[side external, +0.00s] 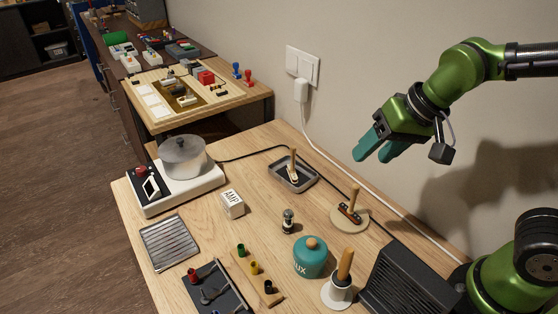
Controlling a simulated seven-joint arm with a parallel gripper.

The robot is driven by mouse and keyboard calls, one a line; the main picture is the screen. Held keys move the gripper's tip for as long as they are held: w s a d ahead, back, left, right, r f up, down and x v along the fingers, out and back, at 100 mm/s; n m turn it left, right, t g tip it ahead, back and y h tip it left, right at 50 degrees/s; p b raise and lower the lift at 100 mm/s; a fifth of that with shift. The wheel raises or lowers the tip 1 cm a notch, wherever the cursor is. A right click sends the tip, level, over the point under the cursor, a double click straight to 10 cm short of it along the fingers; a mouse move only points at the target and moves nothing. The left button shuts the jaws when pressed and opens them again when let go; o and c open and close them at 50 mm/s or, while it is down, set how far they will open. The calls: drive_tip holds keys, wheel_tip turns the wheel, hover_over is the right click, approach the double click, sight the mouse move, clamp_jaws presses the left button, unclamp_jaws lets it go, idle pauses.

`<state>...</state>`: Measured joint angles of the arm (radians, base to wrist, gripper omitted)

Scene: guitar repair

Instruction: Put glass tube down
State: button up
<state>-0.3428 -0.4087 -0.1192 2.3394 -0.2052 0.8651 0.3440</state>
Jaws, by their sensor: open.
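A small dark and silvery upright piece (288,221) stands on the wooden table near its middle; it looks like the glass tube, but it is too small to be sure. My gripper (374,158) has teal fingers. It hangs in the air at the upper right, well above the table and apart from everything on it. The fingers are spread, and I see nothing between them.
A white box marked AMP (232,204) and a teal jar (310,257) stand near the small piece. A white cable (345,168) runs along the wall.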

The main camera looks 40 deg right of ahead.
drive_tip(key=s+d+r+t, duration=0.2)
drive_tip(key=s+d, duration=0.1)
drive_tip(key=s, duration=0.2)
drive_tip(key=shift+d+r, duration=0.25)
drive_tip(key=shift+d, duration=0.05)
drive_tip(key=shift+w, duration=0.1)
idle(0.9)
